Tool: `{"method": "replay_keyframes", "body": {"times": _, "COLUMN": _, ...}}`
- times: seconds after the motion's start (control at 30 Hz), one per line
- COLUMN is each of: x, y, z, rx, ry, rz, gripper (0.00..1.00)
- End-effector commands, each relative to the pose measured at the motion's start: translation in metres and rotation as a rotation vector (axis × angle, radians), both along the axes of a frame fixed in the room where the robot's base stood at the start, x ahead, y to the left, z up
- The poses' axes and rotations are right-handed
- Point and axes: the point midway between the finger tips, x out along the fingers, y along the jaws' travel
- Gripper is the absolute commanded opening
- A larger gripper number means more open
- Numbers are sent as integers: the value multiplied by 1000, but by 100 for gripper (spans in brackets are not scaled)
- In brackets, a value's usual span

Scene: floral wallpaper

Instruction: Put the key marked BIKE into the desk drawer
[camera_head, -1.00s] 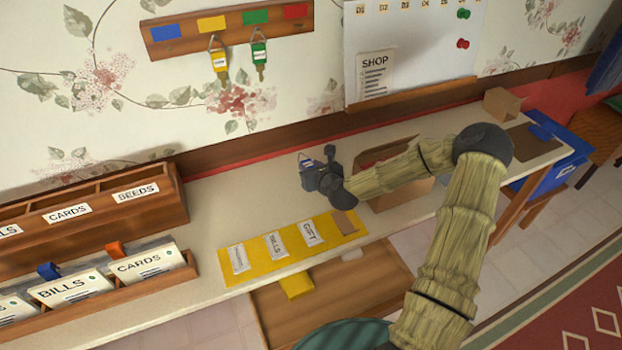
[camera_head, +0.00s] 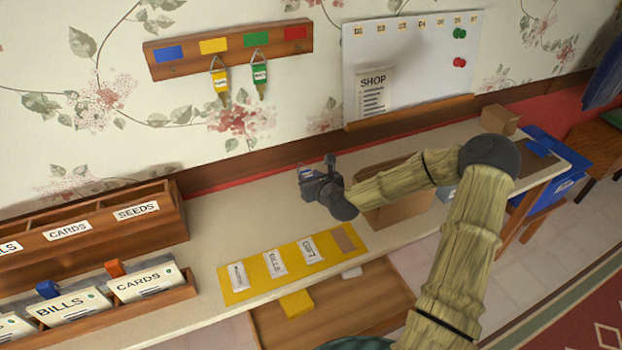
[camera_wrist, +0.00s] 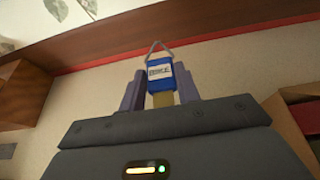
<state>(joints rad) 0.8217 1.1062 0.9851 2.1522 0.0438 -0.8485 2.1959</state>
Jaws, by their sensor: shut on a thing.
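The BIKE key shows in the wrist view as a blue tag (camera_wrist: 159,74) with a white label and a wire loop on top; part of its brassy shank shows below the tag. My gripper (camera_wrist: 161,94) is shut on the key, with its fingers on both sides.
A yellow strip with labelled cards (camera_head: 238,292) lies at the desk's front edge. A cardboard box (camera_head: 400,208) stands right of my gripper. Wooden sorters (camera_head: 100,235) fill the left. The wall rack (camera_head: 228,47) holds a yellow and a green key.

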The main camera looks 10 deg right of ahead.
Motion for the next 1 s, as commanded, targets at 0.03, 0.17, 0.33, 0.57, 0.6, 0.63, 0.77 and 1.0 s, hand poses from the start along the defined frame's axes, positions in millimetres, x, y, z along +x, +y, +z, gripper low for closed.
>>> {"method": "replay_keyframes", "body": {"times": 0.03, "x": -3, "y": 0, "z": 9, "rx": 0, "ry": 1, "rz": -4, "gripper": 10}}
{"method": "replay_keyframes", "body": {"times": 0.17, "x": -11, "y": -1, "z": 20, "rx": 0, "ry": 0, "rz": -24, "gripper": 10}}
{"method": "replay_keyframes", "body": {"times": 0.33, "x": -25, "y": -2, "z": 33, "rx": -1, "ry": 0, "rz": -55, "gripper": 10}}
{"method": "replay_keyframes", "body": {"times": 0.57, "x": -48, "y": -2, "z": 52, "rx": -2, "ry": 0, "rz": -97, "gripper": 10}}
{"method": "replay_keyframes", "body": {"times": 0.6, "x": -52, "y": -1, "z": 56, "rx": -3, "ry": -1, "rz": -103, "gripper": 10}}
{"method": "replay_keyframes", "body": {"times": 0.63, "x": -55, "y": -1, "z": 58, "rx": -3, "ry": -1, "rz": -108, "gripper": 10}}
{"method": "replay_keyframes", "body": {"times": 0.77, "x": -70, "y": 0, "z": 72, "rx": -1, "ry": 0, "rz": -131, "gripper": 10}}
{"method": "replay_keyframes", "body": {"times": 1.0, "x": -97, "y": 2, "z": 97, "rx": 1, "ry": 0, "rz": -174, "gripper": 10}}
